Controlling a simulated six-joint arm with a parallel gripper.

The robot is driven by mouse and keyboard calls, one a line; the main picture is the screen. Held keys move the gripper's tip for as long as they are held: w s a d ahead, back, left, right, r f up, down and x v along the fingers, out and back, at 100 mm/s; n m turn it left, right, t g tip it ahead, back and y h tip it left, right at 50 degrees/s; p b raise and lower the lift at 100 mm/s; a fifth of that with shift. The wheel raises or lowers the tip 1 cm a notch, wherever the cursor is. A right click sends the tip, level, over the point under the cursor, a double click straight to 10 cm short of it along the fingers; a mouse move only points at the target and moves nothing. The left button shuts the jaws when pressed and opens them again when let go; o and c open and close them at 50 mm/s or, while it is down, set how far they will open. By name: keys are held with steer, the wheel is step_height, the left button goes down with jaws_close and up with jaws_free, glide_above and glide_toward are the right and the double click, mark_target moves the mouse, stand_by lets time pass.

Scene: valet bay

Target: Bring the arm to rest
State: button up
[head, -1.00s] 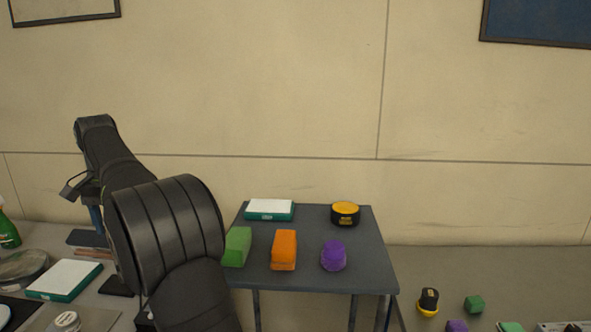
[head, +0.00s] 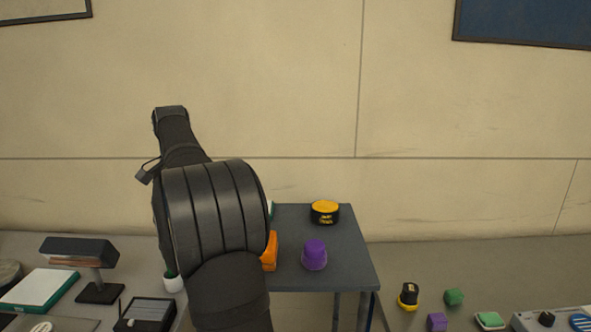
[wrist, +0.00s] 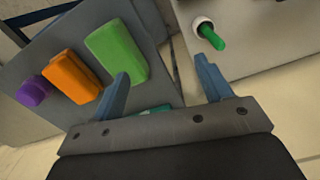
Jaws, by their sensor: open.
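My arm stands upright in the head view and hides my gripper there. In the wrist view my gripper (wrist: 161,70) is open, with its two blue fingers apart and nothing between them. It is above the grey raised table (wrist: 35,62), near its edge. A green block (wrist: 117,50) lies just beyond the left finger, apart from it as far as I can tell. An orange block (wrist: 70,77) and a purple piece (wrist: 33,92) lie further left. In the head view the purple piece (head: 315,254) is clear, and the orange block (head: 270,252) is partly hidden by my arm.
A yellow-and-black round tin (head: 325,211) stands at the table's back. A lamp-like stand (head: 97,270) and a white-topped box (head: 38,290) are at left. Several small pieces lie at lower right.

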steer(key=shift+m, duration=0.4)
steer(key=shift+w+d, duration=0.2)
steer(key=shift+d, duration=0.55)
steer(key=shift+w+d, duration=0.25)
steer(key=shift+d, duration=0.5)
steer(key=shift+w+d, duration=0.2)
steer(key=shift+d, duration=0.55)
